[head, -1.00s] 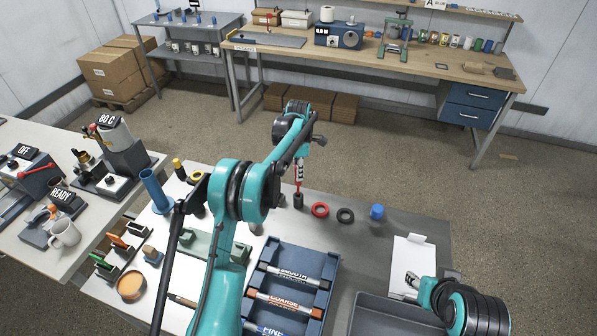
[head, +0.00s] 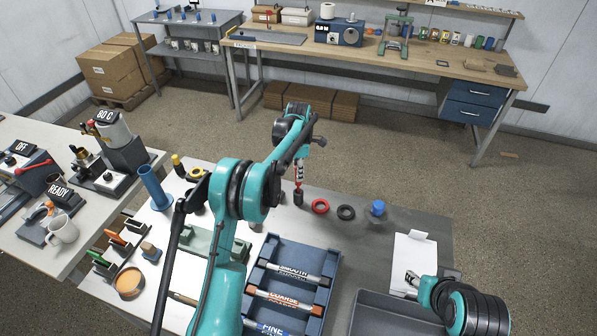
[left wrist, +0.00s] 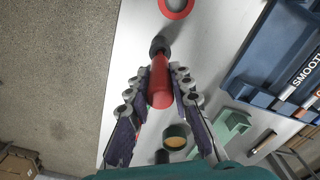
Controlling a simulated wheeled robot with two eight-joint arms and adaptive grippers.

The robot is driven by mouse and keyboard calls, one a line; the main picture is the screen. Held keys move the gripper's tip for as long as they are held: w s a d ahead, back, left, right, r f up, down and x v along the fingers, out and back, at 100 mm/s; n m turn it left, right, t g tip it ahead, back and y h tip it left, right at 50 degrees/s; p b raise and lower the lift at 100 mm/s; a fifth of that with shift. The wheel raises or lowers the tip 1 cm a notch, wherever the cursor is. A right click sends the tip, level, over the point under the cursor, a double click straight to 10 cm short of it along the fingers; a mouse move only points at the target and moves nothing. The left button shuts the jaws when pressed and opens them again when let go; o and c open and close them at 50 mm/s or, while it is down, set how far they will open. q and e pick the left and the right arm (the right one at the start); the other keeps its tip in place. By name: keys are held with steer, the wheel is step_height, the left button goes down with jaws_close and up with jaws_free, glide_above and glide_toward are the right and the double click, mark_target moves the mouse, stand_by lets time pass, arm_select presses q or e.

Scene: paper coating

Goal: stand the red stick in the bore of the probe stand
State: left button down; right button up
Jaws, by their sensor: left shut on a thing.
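My left gripper (head: 299,168) points down over the near table and is shut on the red stick (left wrist: 160,82). In the head view the stick's red lower part (head: 298,184) hangs upright between the fingers and a small black cylinder, which looks like the probe stand (head: 298,198). In the left wrist view the stand (left wrist: 159,45) shows just beyond the stick's far end. The stick's lower end meets the stand's top in the picture; I cannot tell whether it is inside the bore. My right gripper (head: 412,279) is low at the right, and its jaw gap is unclear.
A red ring (head: 320,206), a black ring (head: 346,213) and a blue-capped thing (head: 378,208) lie right of the stand. A blue rack (head: 333,262) with labelled markers is in front. A grey tray (head: 362,300) and white paper (head: 424,250) are at the right.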

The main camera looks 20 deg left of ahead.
arm_select(q)
steer(key=shift+f+b, duration=1.25)
steer(key=shift+f, duration=0.65)
steer(key=c, duration=1.3)
jaws_free()
step_height(320, 180, up, 12)
steer(key=shift+r, duration=0.1)
